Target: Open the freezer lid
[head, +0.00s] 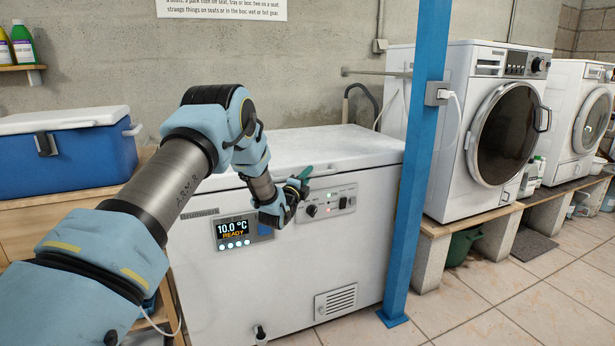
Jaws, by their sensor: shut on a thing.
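The white chest freezer (285,270) stands against the back wall with its front toward me. Its flat white lid (320,148) lies down on the body, with no clear gap along the front edge. My gripper (301,180) is at the lid's front edge, above the control panel, and is shut on the lid handle. The display (236,230) on the freezer front reads 10.0 °C READY.
A blue post (412,200) stands close at the freezer's right front corner. A blue cooler (70,155) sits on a wooden bench at left. Washing machines (495,130) stand on a raised plinth at right. Tiled floor (500,300) is open at front right.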

